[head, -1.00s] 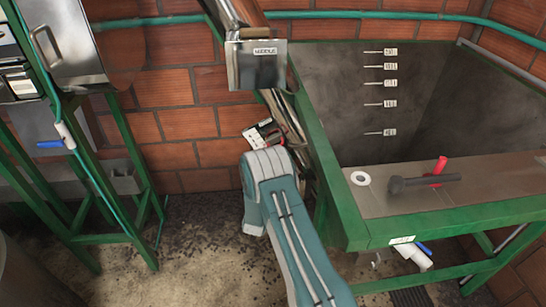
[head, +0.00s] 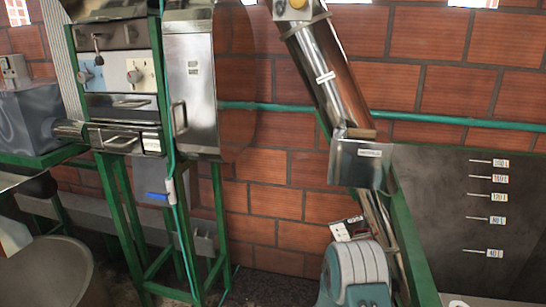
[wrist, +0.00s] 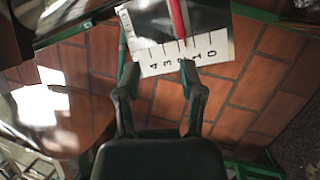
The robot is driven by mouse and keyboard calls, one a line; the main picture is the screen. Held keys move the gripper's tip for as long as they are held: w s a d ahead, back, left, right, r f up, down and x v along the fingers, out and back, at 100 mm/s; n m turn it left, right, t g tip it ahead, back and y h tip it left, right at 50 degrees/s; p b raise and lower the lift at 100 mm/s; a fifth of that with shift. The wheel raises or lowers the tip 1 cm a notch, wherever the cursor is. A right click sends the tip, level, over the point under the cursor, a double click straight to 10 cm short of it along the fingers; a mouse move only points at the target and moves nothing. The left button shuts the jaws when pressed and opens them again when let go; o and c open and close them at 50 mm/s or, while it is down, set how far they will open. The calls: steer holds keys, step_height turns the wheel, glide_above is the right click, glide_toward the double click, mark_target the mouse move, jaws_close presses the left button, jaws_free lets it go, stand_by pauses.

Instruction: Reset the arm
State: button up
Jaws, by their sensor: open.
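My arm (head: 355,275) shows in the head view at the bottom, right of centre, as a grey and teal link in front of the brick wall. My gripper's fingers are not visible there. In the wrist view my gripper (wrist: 160,78) is open, with its two dark fingers apart and nothing held between them. A white scale plate (wrist: 155,55) with numbers from 4 to 0 lies beyond the fingertips. A red bar (wrist: 178,18) crosses the plate's upper part. I cannot tell how far the fingertips are from the plate.
A metal machine with a control panel (head: 120,75) stands on a green frame at left. A steel tube (head: 325,70) slopes down to a metal box (head: 357,162). A grey tank (head: 480,220) with level labels stands at right. A round drum (head: 55,275) fills the lower left.

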steer(key=w+a+r+m+g+y, duration=0.1)
steer(key=a+r+m+y, duration=0.15)
steer(key=r, duration=0.35)
steer(key=a+r+m+y, duration=0.1)
steer(key=a+r+y, duration=0.1)
steer(key=r+y, duration=0.3)
steer(key=s+a+r+m+g+y, duration=0.3)
steer(key=s+a+r, duration=0.1)
steer(key=s+r, duration=0.5)
steer(key=s+a+r+m+g+y, duration=0.1)
steer(key=s+m+g, duration=0.6)
steer(key=s, duration=2.4)
step_height(320, 180, up, 2)
steer(key=shift+a+r, duration=0.1)
steer(key=shift+a, duration=0.45)
